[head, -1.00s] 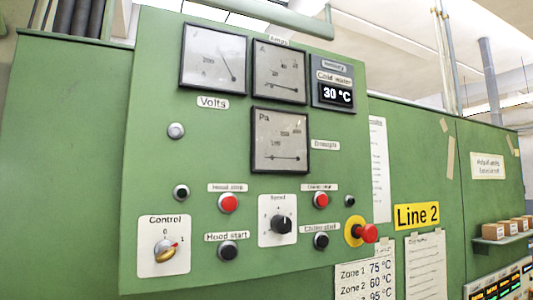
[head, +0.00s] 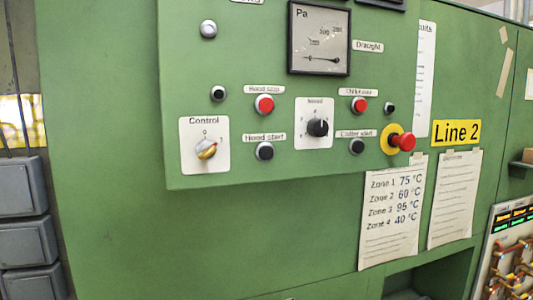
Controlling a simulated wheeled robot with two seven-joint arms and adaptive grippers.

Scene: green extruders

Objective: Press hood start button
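The hood start button (head: 265,151) is a round black push button on the green control panel (head: 230,173), under a label reading "Hood start" (head: 264,138). The red hood stop button (head: 264,105) sits directly above it. The yellow-and-silver Control selector knob (head: 206,149) is to its left on a white plate. A similar black button (head: 356,146), under the right-hand start label, is further right. Neither of my grippers shows in the head view. Nothing covers the hood start button.
A red emergency-stop knob (head: 404,141) on a yellow disc sticks out at the panel's right edge. A speed knob (head: 317,127) sits between the button groups. Paper sheets (head: 393,212) hang below right. Grey boxes (head: 25,240) stand far left. The space before the panel looks clear.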

